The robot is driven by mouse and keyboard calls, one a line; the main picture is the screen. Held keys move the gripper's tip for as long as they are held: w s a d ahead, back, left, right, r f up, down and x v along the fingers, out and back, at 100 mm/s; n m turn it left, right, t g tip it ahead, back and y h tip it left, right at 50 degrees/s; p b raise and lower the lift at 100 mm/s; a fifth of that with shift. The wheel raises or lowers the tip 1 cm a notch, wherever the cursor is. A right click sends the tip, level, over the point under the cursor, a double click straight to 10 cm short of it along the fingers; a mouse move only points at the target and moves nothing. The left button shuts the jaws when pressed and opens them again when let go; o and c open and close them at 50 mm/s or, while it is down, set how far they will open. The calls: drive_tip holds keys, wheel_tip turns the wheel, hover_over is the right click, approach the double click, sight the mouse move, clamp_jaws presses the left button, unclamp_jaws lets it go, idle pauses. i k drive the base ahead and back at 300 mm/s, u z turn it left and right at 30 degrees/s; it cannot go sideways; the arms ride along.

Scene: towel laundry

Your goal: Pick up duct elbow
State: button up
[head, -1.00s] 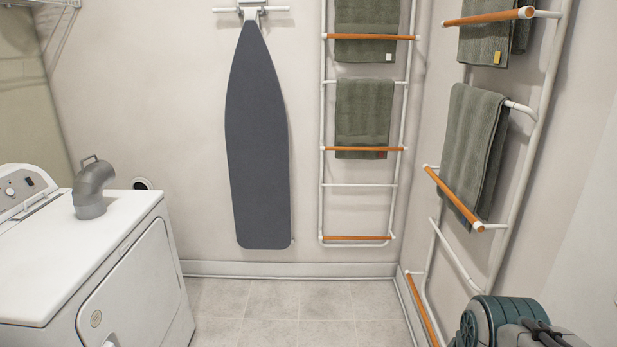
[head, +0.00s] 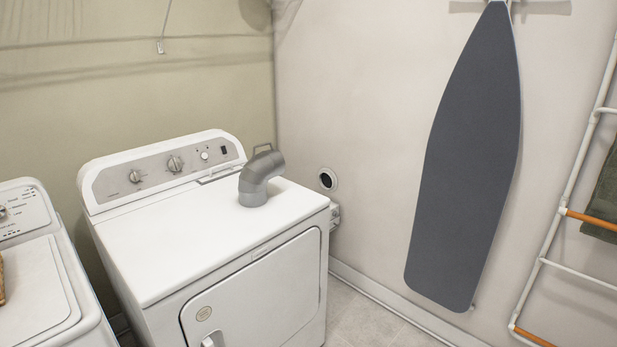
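The duct elbow (head: 257,181) is a grey bent pipe with a small handle-like loop at its upper end. It stands on the white top of the dryer (head: 180,239), near the back right corner beside the control panel. Its upper opening is turned toward the wall on the right. Nothing touches it except the dryer top. My gripper is not in the head view now.
A round wall vent (head: 327,179) is right of the dryer. A second white machine (head: 35,290) stands at the left. A dark ironing board (head: 466,160) hangs on the wall, with a towel rack (head: 567,205) at the far right. Floor (head: 375,318) shows at the lower middle.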

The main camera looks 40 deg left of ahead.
sight(253, 177)
drive_tip(key=u, duration=0.4)
drive_tip(key=i, duration=1.3)
drive_tip(key=u, duration=1.5)
drive_tip(key=i, duration=1.25)
drive_tip(key=u, duration=0.7)
